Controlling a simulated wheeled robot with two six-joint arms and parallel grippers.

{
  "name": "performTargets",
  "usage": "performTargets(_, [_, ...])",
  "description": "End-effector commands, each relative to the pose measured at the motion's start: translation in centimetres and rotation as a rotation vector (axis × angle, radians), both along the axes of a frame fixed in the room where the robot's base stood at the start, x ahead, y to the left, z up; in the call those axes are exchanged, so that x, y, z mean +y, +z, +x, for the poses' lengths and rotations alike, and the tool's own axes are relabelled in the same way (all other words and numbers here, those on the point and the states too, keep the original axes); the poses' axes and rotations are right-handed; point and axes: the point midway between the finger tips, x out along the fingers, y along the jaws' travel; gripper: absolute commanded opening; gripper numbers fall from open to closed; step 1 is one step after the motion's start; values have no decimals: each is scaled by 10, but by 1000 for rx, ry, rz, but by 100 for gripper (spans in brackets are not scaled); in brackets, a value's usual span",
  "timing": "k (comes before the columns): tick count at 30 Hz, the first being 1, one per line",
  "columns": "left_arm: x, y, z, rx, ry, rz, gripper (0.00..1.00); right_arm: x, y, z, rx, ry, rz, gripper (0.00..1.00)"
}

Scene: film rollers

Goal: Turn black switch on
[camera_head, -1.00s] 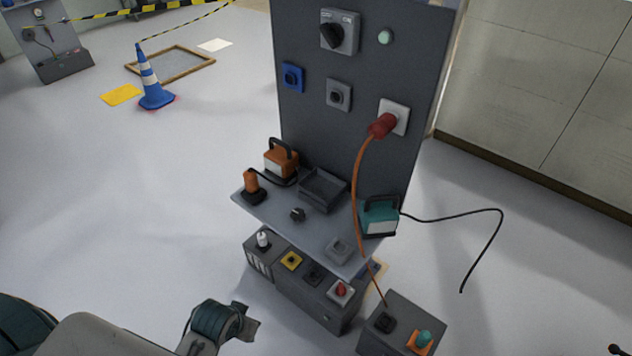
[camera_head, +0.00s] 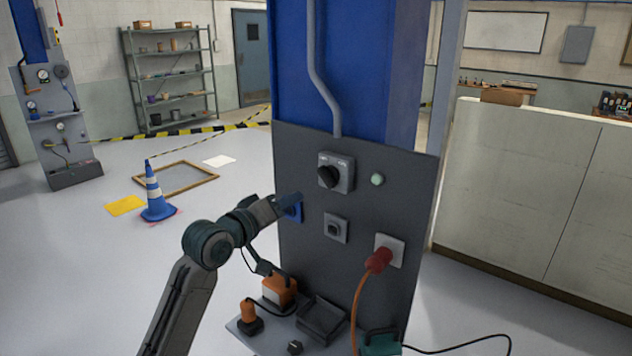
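The black switch (camera_head: 328,177) is a dark rotary knob on a grey box, high on the dark upright panel (camera_head: 400,205). Small lettering on the box is too fine to read. A pale green round lamp (camera_head: 377,179) sits to the right of it. My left gripper (camera_head: 288,202) is raised beside the panel, lower and to the left of the switch and apart from it. It partly covers the blue socket (camera_head: 297,213); I cannot tell whether it touches it. Its fingers are too small to tell open from shut. My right gripper is not in view.
A grey socket (camera_head: 336,228) and a red plug (camera_head: 378,260) with an orange cable sit lower on the panel. A shelf (camera_head: 265,341) below carries an orange device (camera_head: 279,290), a dark tray (camera_head: 320,318) and a teal device (camera_head: 380,343). The space before the switch looks clear.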

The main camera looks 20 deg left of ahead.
Motion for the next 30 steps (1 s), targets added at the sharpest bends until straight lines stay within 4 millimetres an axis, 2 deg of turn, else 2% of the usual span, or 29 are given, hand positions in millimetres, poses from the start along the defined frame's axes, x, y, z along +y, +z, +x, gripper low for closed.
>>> performTargets(1, [2, 13, 4, -20, -3, -20, 38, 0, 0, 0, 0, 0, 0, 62])
performTargets(3, [3, 22, 7, -34, -7, -42, 38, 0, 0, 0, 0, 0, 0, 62])
performTargets(6, [2, 27, 12, -38, -8, -52, 38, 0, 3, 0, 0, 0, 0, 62])
performTargets(11, [-7, 29, 32, -37, -9, -56, 38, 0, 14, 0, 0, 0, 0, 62])
performTargets(21, [-28, 28, 90, -36, -8, -50, 38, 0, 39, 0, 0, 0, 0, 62])
performTargets(25, [-32, 26, 103, -37, -8, -48, 38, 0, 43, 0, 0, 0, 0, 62])
performTargets(30, [-34, 25, 109, -38, -8, -48, 38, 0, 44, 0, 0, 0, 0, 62])
